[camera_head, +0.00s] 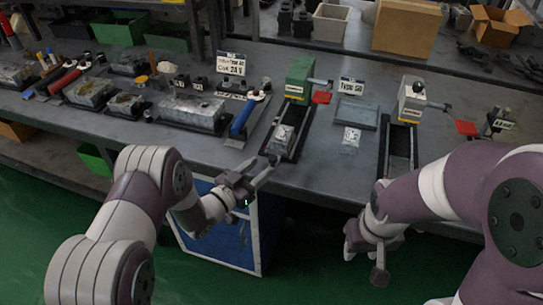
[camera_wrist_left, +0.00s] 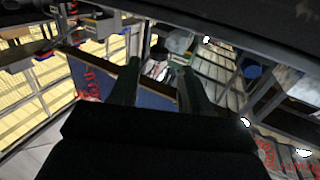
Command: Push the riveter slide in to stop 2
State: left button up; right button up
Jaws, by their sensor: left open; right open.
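Two stations with slide tracks stand on the bench in the head view; their labels are too small to show which is the riveter. One has a green block (camera_head: 299,79), a red lever pad (camera_head: 321,97) and a dark track (camera_head: 297,146) holding a small metal block (camera_head: 284,138). The other has a light grey block (camera_head: 411,99), a red pad (camera_head: 466,128) and a long dark track (camera_head: 401,148). My left gripper (camera_head: 252,178) is open at the bench's front edge, just short of the green station's track. My right gripper (camera_head: 368,262) is open, low in front of the bench.
A blue-handled tool (camera_head: 243,117) and metal valve blocks (camera_head: 190,112) lie left of the green station. A flat grey tray (camera_head: 357,115) and a clear piece (camera_head: 350,140) lie between the stations. A blue-sided cabinet (camera_head: 215,235) stands under the bench edge.

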aim_at(271, 161)
pick_arm(q)
jog(key=x, duration=0.5)
jog(key=shift+d, duration=0.25)
jog(key=shift+w+d, duration=0.2)
jog(key=shift+w, duration=0.2)
grip_shut()
jog(key=shift+w+d+b, duration=0.1)
jog(key=shift+w+b, duration=0.15)
jog(key=shift+b, duration=0.1)
jog(key=w+b, duration=0.1)
jog(key=w+d+b, duration=0.1)
jog(key=w, duration=0.1)
jog(key=shift+w, duration=0.25)
jog(key=shift+r, duration=0.15)
grip_release()
